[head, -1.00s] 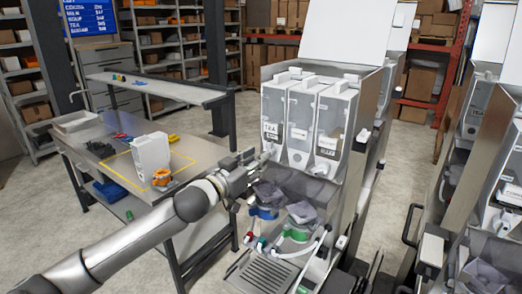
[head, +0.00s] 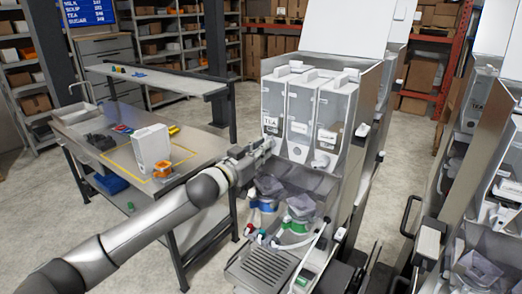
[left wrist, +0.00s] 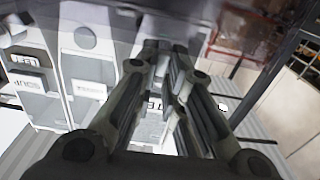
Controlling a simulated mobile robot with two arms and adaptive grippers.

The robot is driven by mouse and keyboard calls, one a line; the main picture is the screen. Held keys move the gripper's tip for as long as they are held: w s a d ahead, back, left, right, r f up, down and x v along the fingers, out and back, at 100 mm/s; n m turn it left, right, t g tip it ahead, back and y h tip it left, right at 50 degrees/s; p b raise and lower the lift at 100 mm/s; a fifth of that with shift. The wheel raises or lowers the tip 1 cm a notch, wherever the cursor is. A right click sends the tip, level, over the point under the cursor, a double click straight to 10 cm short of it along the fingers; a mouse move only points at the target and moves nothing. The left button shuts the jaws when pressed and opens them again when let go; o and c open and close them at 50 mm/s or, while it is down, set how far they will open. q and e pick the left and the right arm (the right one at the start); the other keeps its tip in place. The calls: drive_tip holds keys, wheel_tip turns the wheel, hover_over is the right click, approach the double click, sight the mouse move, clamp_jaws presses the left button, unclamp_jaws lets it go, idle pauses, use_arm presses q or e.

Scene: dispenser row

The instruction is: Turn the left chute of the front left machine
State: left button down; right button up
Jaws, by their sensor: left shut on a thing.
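The front left machine (head: 345,120) holds three pale canisters side by side behind a clear front. The left canister (head: 273,98) has a TEA label, which shows partly between my fingers in the left wrist view. My left gripper (head: 264,147) reaches the lower front of this canister and is shut on its left chute. The fingers hide nearly all of that chute. In the left wrist view my fingertips (left wrist: 165,48) are close together at the canister front, and the middle chute (left wrist: 85,37) shows as a round pale end beside them. My right gripper is out of view.
Below the chutes are grey funnels, a blue part (head: 262,204), a green part (head: 299,221) and a drip grille (head: 264,266). A workbench (head: 90,150) with a white box (head: 152,148) stands to the left. More machines stand on the right.

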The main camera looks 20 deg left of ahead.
use_arm(q)
drive_tip(key=shift+m, duration=0.3)
drive_tip(key=m, duration=2.3)
drive_tip(key=shift+d+f, duration=0.1)
drive_tip(key=shift+f, duration=0.15)
idle(0.5)
drive_tip(key=c, duration=1.5)
unclamp_jaws()
drive_tip(key=shift+s, duration=0.1)
drive_tip(key=shift+f, duration=0.1)
